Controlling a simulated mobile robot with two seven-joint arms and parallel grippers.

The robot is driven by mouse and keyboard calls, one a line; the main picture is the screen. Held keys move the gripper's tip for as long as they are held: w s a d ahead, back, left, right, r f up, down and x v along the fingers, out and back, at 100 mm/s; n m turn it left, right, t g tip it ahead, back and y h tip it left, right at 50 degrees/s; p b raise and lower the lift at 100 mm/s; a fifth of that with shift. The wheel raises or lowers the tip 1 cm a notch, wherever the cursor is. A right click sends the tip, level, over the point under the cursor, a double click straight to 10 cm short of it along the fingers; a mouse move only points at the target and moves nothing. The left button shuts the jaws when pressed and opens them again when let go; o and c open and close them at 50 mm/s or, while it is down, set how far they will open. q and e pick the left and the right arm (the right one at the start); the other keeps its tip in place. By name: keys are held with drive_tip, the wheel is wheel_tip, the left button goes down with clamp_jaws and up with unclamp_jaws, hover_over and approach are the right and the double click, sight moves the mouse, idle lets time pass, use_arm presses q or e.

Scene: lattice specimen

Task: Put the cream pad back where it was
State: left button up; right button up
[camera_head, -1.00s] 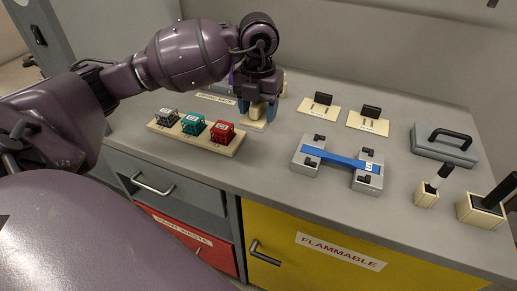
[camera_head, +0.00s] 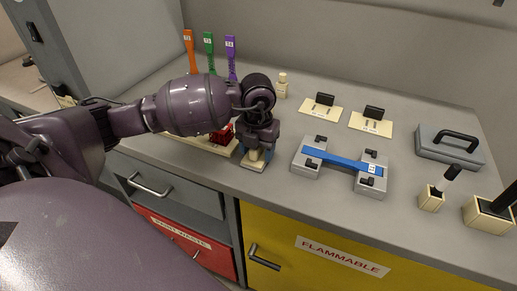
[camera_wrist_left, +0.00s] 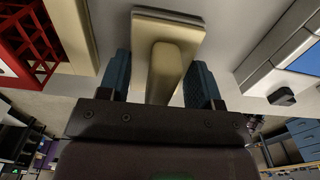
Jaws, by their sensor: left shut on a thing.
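The cream pad (camera_head: 252,163) is a small flat block with an upright grip on top. My left gripper (camera_head: 257,152) is shut on that grip, just right of the wooden board with the red lattice cube, near the counter's front edge. In the left wrist view my left gripper (camera_wrist_left: 160,78) has one blue finger on each side of the pad's grip, and the pad (camera_wrist_left: 148,22) lies beyond the fingertips. I cannot tell whether the pad touches the counter. My right gripper is not in view.
The wooden board (camera_head: 219,148) carries a red lattice cube (camera_head: 222,134); my arm hides its other part. A grey fixture with a blue bar (camera_head: 340,161) stands to the right. Orange, green and purple strips (camera_head: 230,55) stand behind. A cream bottle (camera_head: 282,86) stands at the back.

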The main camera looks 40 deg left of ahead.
use_arm(q)
drive_tip(key=shift+r, duration=0.1)
drive_tip(key=o, duration=0.9)
drive_tip(key=shift+f, duration=0.2)
drive_tip(key=shift+o, duration=0.9)
wheel_tip(320, 180, up, 12)
drive_tip(key=p, duration=0.1)
drive_tip(key=shift+r+p, duration=0.2)
drive_tip(key=shift+p, duration=0.1)
